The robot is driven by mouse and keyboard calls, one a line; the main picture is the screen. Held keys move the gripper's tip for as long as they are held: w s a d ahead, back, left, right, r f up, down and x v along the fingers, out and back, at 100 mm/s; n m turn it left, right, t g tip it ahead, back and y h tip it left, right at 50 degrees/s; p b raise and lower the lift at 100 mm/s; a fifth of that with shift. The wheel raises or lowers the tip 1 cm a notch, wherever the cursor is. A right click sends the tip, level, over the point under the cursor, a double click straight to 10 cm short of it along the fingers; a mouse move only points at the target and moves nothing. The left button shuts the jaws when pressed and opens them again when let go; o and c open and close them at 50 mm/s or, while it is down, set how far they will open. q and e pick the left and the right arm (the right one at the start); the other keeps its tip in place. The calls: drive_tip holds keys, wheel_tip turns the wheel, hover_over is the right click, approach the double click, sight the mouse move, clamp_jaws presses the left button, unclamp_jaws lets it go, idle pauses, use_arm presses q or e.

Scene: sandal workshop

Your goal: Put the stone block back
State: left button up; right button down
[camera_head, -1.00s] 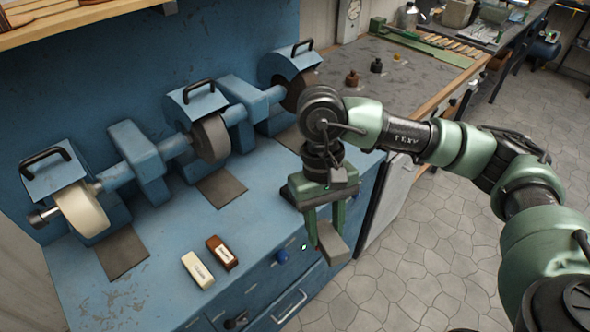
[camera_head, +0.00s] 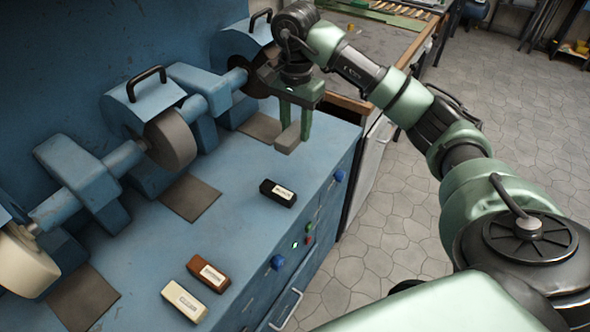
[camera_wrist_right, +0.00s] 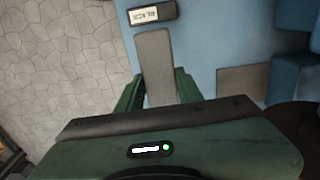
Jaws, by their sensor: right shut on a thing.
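A grey stone block (camera_head: 288,138) is held between the fingers of my right gripper (camera_head: 293,122), near the far right end of the blue bench top. In the right wrist view, the stone block (camera_wrist_right: 155,62) sticks out from between the green fingers of my right gripper (camera_wrist_right: 157,92). The head view does not clearly show whether the block touches the bench; it looks a little above it. My left gripper is not in view.
A black labelled bar (camera_head: 278,193) lies near the held block. A brown bar (camera_head: 208,273) and a cream bar (camera_head: 184,300) lie nearer. Grinding wheels (camera_head: 171,138) line the back of the blue bench (camera_head: 235,215), with dark mats (camera_head: 190,197) before them.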

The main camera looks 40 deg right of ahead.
drive_tip(key=p, duration=0.1)
hover_over(296, 176)
wheel_tip(296, 176, down, 8)
drive_tip(key=shift+r, duration=0.15)
drive_tip(key=shift+w+f, duration=0.1)
drive_tip(key=shift+f, duration=0.55)
wheel_tip(296, 176, down, 4)
drive_tip(key=shift+p, duration=0.55)
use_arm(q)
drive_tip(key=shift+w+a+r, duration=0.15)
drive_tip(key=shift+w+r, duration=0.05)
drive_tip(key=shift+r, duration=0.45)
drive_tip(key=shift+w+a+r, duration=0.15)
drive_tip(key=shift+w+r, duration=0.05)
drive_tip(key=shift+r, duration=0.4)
use_arm(e)
drive_tip(key=shift+f, duration=0.1)
drive_tip(key=shift+f, duration=0.15)
drive_tip(key=c, duration=0.9)
unclamp_jaws()
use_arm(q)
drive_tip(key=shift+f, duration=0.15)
